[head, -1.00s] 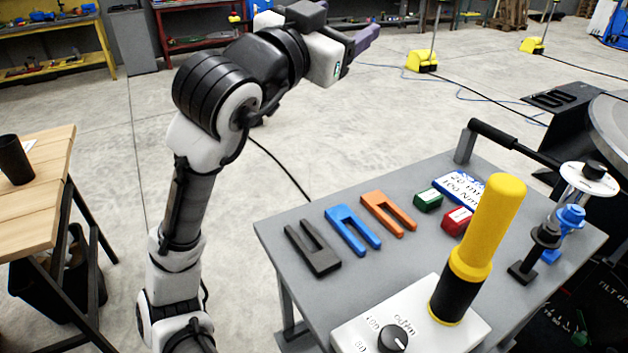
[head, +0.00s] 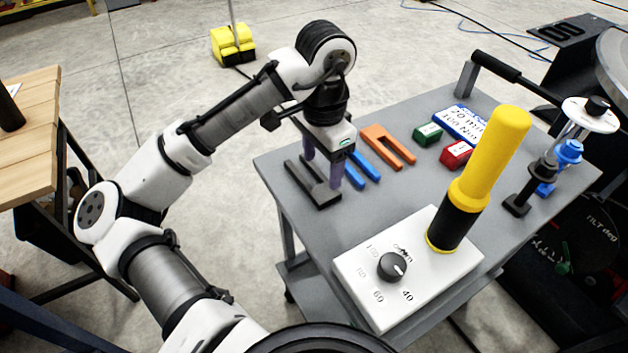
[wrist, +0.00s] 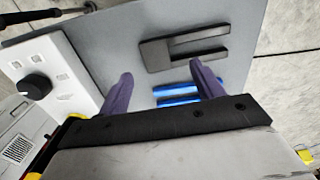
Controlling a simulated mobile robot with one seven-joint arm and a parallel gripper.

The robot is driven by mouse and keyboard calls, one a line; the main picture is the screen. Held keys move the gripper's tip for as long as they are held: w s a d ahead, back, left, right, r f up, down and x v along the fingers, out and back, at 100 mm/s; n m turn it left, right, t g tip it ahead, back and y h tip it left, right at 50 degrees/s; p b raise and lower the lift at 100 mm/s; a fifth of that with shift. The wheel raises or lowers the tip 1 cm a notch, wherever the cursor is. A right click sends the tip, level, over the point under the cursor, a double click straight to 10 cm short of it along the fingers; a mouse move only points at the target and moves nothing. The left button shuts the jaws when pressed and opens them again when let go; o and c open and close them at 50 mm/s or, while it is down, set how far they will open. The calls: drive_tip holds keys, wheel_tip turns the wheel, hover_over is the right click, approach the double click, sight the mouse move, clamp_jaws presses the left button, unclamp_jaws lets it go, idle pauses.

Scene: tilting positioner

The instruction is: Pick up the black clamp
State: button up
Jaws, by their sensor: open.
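The black clamp (head: 314,187) is a flat two-pronged fork lying on the grey table near its left edge. It also shows in the wrist view (wrist: 158,54), beyond my fingertips. My gripper (head: 322,175) points down over the table with its purple fingers apart and nothing between them. In the wrist view the fingers (wrist: 160,72) are spread, with the black clamp ahead of them and the blue clamp (wrist: 176,92) between and beneath them. In the head view my fingers partly cover the black clamp and the blue clamp (head: 364,172); the exact height above the table is unclear.
An orange clamp (head: 390,146) lies right of the blue one. Green (head: 428,134) and red (head: 456,154) blocks lie farther right. A white dial box (head: 365,275) and a tall yellow-and-black handle (head: 485,165) stand at the front.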

sight(324, 192)
drive_tip(key=shift+s+d+f, duration=0.15)
drive_tip(key=shift+f, duration=1.5)
drive_tip(key=shift+s+d+f, duration=0.1)
drive_tip(key=shift+d+f, duration=0.05)
drive_tip(key=shift+f, duration=1.5)
clamp_jaws()
drive_tip(key=shift+r, duration=0.15)
